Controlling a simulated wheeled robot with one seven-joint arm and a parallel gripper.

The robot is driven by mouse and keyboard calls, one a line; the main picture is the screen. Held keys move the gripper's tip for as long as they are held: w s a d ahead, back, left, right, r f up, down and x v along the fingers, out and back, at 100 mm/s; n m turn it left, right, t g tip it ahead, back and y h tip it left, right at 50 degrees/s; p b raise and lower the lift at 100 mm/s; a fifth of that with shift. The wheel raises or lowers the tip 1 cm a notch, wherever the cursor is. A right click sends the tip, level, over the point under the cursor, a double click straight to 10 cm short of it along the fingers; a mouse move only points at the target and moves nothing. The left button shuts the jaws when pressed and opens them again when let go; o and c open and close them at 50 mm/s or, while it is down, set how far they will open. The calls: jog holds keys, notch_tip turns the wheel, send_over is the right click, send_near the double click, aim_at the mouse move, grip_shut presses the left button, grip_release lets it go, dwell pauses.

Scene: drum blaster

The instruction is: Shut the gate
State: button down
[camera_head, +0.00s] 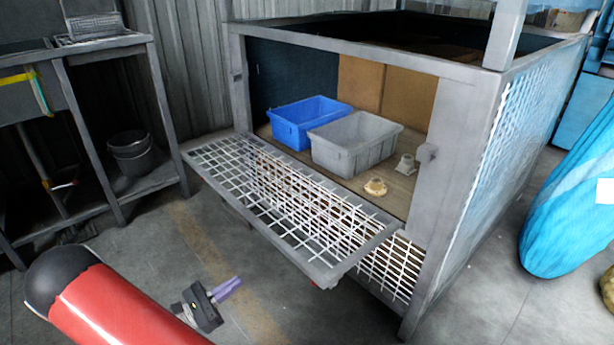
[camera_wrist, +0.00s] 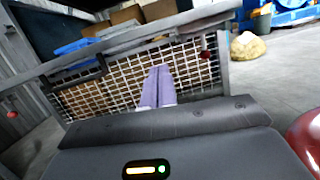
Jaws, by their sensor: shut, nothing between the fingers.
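The gate (camera_head: 300,205) is a grey-framed white mesh panel on the front of a large grey cage. It is folded down and out, lying roughly level below the opening. My gripper (camera_head: 236,284) is low above the floor, in front of the gate's outer edge and apart from it. Its light purple fingers are together and hold nothing. In the wrist view the fingers (camera_wrist: 158,72) point at mesh (camera_wrist: 140,85) under a grey bar; whether this mesh is the gate or the cage's lower front, I cannot tell.
Inside the cage are a blue crate (camera_head: 310,118), a grey crate (camera_head: 355,148) and small pale objects (camera_head: 376,187). A workbench (camera_head: 95,50) with a bucket (camera_head: 130,150) stands left. A blue wrapped shape (camera_head: 565,220) stands right. The concrete floor in front is mostly clear.

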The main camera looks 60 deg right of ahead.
jog(key=s+d+r+n+t+h+p, duration=0.1)
jog(key=s+d+n, duration=0.1)
jog(key=d, duration=1.3)
jog(key=shift+s+d+r+t+h+p, duration=0.15)
jog(key=shift+s+d+t+h+p, duration=0.15)
jog(key=shift+s+d+t+h, duration=0.1)
jog(key=shift+r, duration=0.1)
jog(key=shift+r+p, duration=0.85)
jog(key=shift+r, duration=0.05)
jog(key=shift+r, duration=0.15)
